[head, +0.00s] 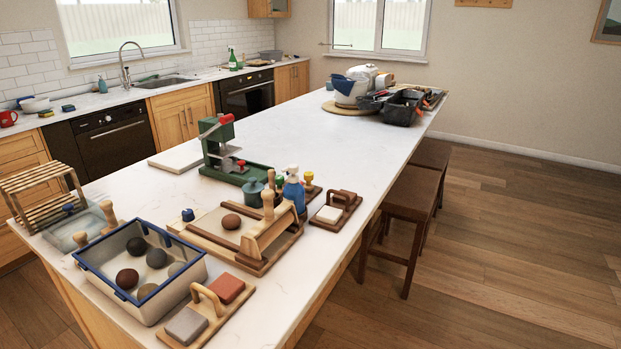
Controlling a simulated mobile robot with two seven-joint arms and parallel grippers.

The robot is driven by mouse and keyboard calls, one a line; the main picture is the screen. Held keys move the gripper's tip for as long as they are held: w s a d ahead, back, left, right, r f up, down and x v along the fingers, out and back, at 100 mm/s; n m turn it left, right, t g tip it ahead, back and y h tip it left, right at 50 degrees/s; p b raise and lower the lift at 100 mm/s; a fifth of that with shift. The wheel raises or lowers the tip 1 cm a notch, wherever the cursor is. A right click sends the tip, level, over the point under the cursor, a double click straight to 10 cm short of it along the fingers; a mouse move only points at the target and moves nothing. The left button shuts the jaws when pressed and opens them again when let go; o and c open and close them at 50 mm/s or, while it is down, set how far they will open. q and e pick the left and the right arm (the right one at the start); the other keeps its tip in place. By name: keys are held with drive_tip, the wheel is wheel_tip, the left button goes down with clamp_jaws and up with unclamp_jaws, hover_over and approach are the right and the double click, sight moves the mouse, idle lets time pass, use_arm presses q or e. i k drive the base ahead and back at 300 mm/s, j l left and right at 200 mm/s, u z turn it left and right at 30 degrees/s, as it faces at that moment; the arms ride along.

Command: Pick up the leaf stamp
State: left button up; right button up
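I cannot tell which thing is the leaf stamp. Several small knobbed tools stand close together around a blue spray bottle (294,190) near the middle of the white island counter. Among them are a teal knobbed tool (253,190) and a yellow-topped tool (308,178) on a wooden base. A small blue-topped piece (188,215) sits farther left, by the wooden slab tray. No stamp face or leaf pattern shows. Neither of my grippers is in view.
A wooden tray (190,234) with a brown clay ball, a blue-rimmed bin (83,263) of clay balls and a block holder (238,309) crowd the near counter. A green press (236,173) stands behind. The counter's middle is clear. Stools (408,184) line the right side.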

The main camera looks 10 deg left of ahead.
sight(308, 176)
drive_tip(key=i+l+u, duration=0.25)
drive_tip(key=i+l, duration=0.15)
drive_tip(key=l, duration=0.2)
drive_tip(key=i+l+u, duration=0.1)
drive_tip(key=l, duration=0.25)
drive_tip(key=i+l+u, duration=0.1)
drive_tip(key=i+l, duration=0.15)
drive_tip(key=i+l+u, duration=0.15)
drive_tip(key=l, duration=0.3)
drive_tip(key=i+l+u, duration=0.1)
drive_tip(key=l, duration=0.25)
drive_tip(key=i, duration=0.05)
